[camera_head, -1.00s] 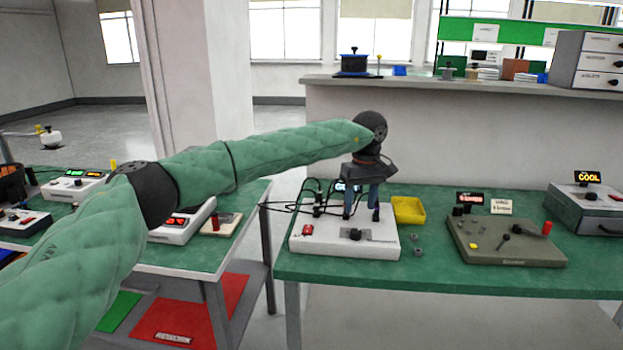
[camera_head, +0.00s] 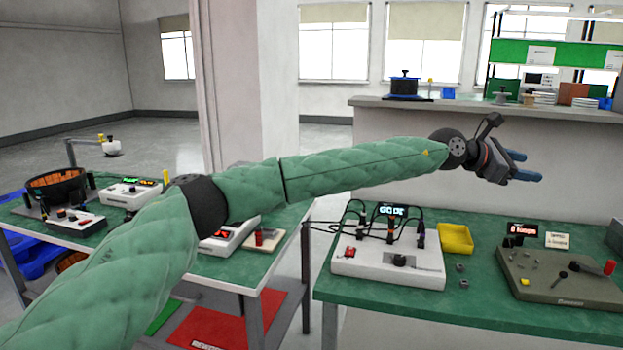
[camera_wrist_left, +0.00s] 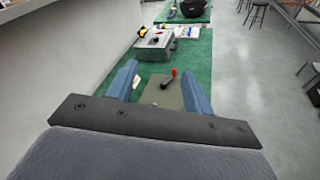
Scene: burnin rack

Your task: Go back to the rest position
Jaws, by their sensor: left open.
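My left gripper (camera_head: 527,168) is at the end of the outstretched green padded arm in the head view, raised above the right bench. Its two blue fingers are apart and nothing is between them. It points right, above and behind the yellow tray and the olive panel. The left wrist view shows the same gripper (camera_wrist_left: 165,88) with its fingers spread over the green bench below. My right gripper is not in view.
The right bench (camera_head: 470,316) holds a white device (camera_head: 388,262) with cables, a yellow tray (camera_head: 456,238) and an olive panel (camera_head: 560,282). A grey ledge (camera_head: 440,106) runs behind. The left bench (camera_head: 150,232) carries several devices. Air around the gripper is clear.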

